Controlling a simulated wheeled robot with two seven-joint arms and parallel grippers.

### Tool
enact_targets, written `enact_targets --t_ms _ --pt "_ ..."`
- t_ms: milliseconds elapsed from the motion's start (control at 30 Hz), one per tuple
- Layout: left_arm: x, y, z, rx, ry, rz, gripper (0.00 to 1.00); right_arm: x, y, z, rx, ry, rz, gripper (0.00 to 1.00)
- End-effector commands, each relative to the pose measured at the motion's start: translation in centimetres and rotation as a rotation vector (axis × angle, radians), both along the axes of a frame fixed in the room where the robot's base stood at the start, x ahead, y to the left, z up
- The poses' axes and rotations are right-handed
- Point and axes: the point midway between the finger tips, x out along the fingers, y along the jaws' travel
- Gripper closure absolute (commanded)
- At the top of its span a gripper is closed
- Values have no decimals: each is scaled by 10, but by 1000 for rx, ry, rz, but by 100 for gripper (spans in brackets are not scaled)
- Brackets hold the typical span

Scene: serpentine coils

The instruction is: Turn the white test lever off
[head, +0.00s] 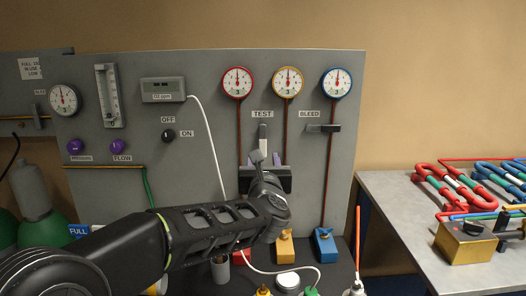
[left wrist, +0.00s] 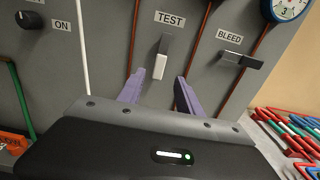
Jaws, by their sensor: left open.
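The white test lever (head: 263,132) is on the grey panel below the TEST label. It stands upright, and its lower part is hidden behind my gripper in the head view. In the left wrist view the lever (left wrist: 160,67) shows a grey top and a white lower end, and points down. My left gripper (head: 266,158) is open in front of the panel, just below the lever. In the left wrist view its two purple fingers (left wrist: 160,78) lie to either side of the lever's lower end. I cannot tell whether they touch it. My right gripper is out of view.
The BLEED lever (head: 324,128) lies level to the right of the test lever. A black OFF/ON knob (head: 168,135) is to the left. Gauges line the panel's top. Coloured blocks, such as a blue one (head: 325,246), stand below. A table (head: 378,205) with coils is at right.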

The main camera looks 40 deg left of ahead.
Motion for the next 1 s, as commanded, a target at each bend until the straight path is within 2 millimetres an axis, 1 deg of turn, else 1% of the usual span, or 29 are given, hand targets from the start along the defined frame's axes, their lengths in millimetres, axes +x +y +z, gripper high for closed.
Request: enact_targets --t_ms 167,400,500,633,867,900,1000 --pt "14 11 1 0 2 1 58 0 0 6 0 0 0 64" --pt "44 34 1 0 2 1 58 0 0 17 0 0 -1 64" --pt "54 41 1 0 2 1 58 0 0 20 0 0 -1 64" --pt "60 46 0 -1 2 1 58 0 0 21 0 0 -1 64" --pt "60 46 -1 -1 1 0 58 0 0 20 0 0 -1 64" --pt "60 46 -1 -1 1 0 59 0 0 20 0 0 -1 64" --pt "60 46 0 -1 1 0 67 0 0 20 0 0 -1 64"
